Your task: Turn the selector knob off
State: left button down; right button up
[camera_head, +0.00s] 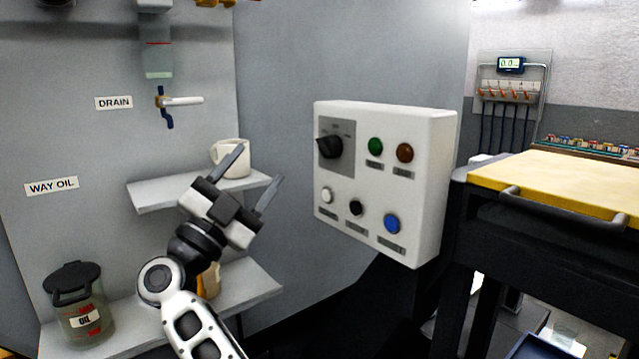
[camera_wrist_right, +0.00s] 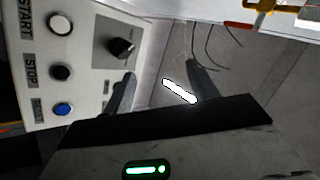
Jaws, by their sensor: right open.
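The black selector knob (camera_head: 329,147) sits on a grey square plate at the upper left of the white control box (camera_head: 437,150). Its pointer looks turned to the left, but its setting is too small to read. In the right wrist view the knob (camera_wrist_right: 122,47) shows beyond one fingertip. My right gripper (camera_head: 256,172) is open and empty, left of the control box and apart from the knob. Its fingers (camera_wrist_right: 160,80) also show in the wrist view, spread wide. My left gripper is not in view.
Green (camera_head: 376,146) and brown-red lamps, and white, black and blue (camera_head: 392,223) buttons share the box face. A mug (camera_head: 232,158) stands on a shelf (camera_head: 150,197) behind my right gripper. Space between gripper and box looks clear.

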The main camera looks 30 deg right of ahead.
aim_at(321, 149)
pick_arm(q)
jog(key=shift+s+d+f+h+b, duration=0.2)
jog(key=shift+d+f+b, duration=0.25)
jog(key=shift+b, duration=0.2)
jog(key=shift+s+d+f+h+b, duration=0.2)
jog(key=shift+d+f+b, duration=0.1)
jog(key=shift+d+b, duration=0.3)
pick_arm(e)
jog(key=d+m+g+y, duration=0.1)
jog(key=d+g, duration=0.1)
jog(key=d, duration=0.2)
jog(key=d+r+g+y, duration=0.1)
jog(key=d+y, duration=0.1)
jog(key=d, duration=0.2)
jog(key=w+d+r+m+g+y, duration=0.1)
jog(key=d+g+y, duration=0.1)
jog(key=d, duration=0.3)
jog(key=shift+m+g, duration=0.3)
jog(key=shift+a, duration=0.1)
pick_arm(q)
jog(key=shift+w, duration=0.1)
pick_arm(e)
jog(key=c, duration=1)
